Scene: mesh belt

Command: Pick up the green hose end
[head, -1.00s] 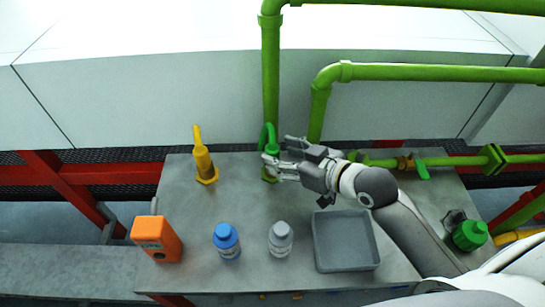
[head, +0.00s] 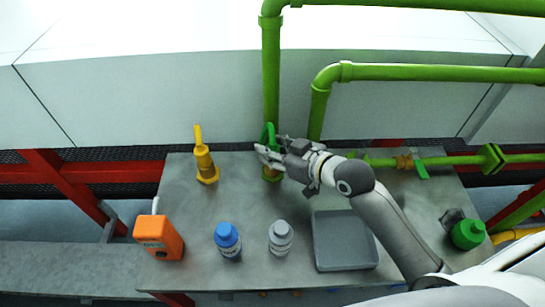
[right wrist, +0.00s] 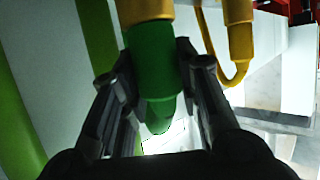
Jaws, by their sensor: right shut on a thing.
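The green hose end (head: 270,130) stands upright at the back of the grey table, below a vertical green pipe; its lower part is partly hidden by my gripper. My right gripper (head: 268,155) reaches it from the right and is shut on it. In the right wrist view, its two fingers press on opposite sides of the green body of the hose end (right wrist: 152,72), with a yellow part beyond it. My left gripper is not in view.
A yellow hose end (head: 204,160) stands to the left. An orange box (head: 158,237), a blue-capped bottle (head: 227,238), a grey bottle (head: 280,237) and a grey tray (head: 345,241) are along the front. Green pipes (head: 430,73) run behind. The middle of the table (head: 240,200) is clear.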

